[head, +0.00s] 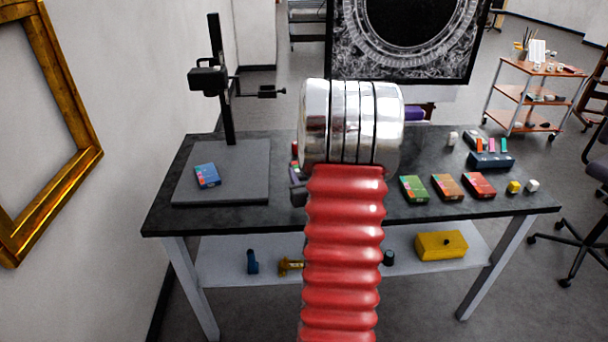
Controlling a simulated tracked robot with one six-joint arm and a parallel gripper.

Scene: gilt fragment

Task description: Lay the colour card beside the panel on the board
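The grey board (252,187) is the base of a copy stand at the left end of the dark table. A small blue box-like item with coloured patches (207,176) lies flat on its left part. I cannot tell whether it is the colour card or the panel. Similar green (414,189), orange (446,187) and red (479,185) items lie in a row on the table, right of my arm. My red ribbed arm and its metal joint fill the middle of the view. My gripper does not show, and the table behind the arm is hidden.
The stand's black column (222,90) carries a camera (208,80) above the board. Small blocks, yellow (514,187) and white (533,185), and a dark blue holder (491,160) are at the right. A yellow case (441,246) is on the lower shelf. The board's right part is bare.

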